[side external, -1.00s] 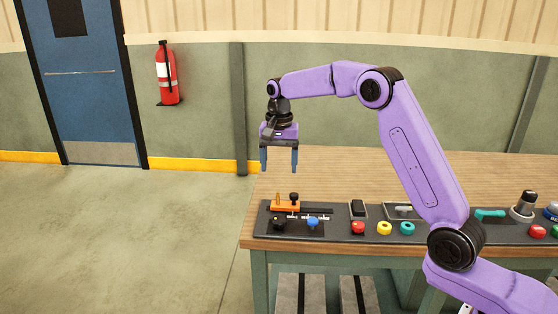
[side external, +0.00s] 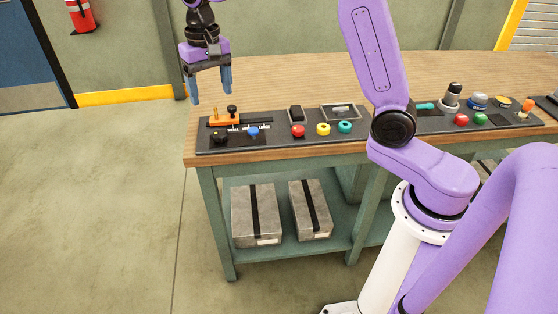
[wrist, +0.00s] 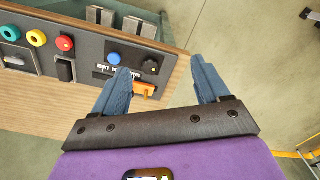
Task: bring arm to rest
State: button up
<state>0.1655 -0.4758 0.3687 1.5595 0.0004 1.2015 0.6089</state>
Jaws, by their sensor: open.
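My gripper (side external: 210,88) hangs with its blue fingers pointing down over the left end of the workbench (side external: 300,85). The fingers are apart with nothing between them. They are above and slightly behind the orange slider block (side external: 226,119), not touching it. A blue knob (wrist: 114,58) and a black knob (wrist: 150,66) sit beside the block on the dark panel.
The dark panel carries red (side external: 298,131), yellow (side external: 323,129) and teal (side external: 345,127) controls, a black switch (side external: 295,113) and more controls farther right. Two grey boxes (side external: 255,215) lie on the lower shelf. The floor left of the bench is clear.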

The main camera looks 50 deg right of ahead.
jog(key=s+a+n, duration=0.2)
jog(key=s+n, duration=0.6)
jog(key=s, duration=0.9)
jog(key=shift+s+f, duration=0.35)
jog(key=shift+o, duration=0.3)
jog(key=s+d+f+n, duration=0.1)
jog(key=s+d+n, duration=0.2)
jog(key=s, duration=0.5)
jog(key=s+d+f+n, duration=0.2)
jog(key=s+d+n, duration=0.1)
jog(key=s, duration=0.5)
jog(key=shift+f+n, duration=0.25)
jog(key=shift+n, duration=0.65)
jog(key=o, duration=0.4)
jog(key=shift+s+d, duration=0.2)
jog(key=shift+d, duration=0.05)
jog(key=w+d+r+m, duration=0.2)
jog(key=w+d+m, duration=0.35)
jog(key=w, duration=0.25)
jog(key=w+d+r+m, duration=0.2)
jog(key=w+d+m, duration=0.35)
jog(key=w, duration=0.25)
jog(key=d+r+m, duration=0.2)
jog(key=d+m, duration=0.8)
jog(key=d, duration=1)
notch_tip(320, 180, down, 9)
jog(key=shift+f, duration=0.2)
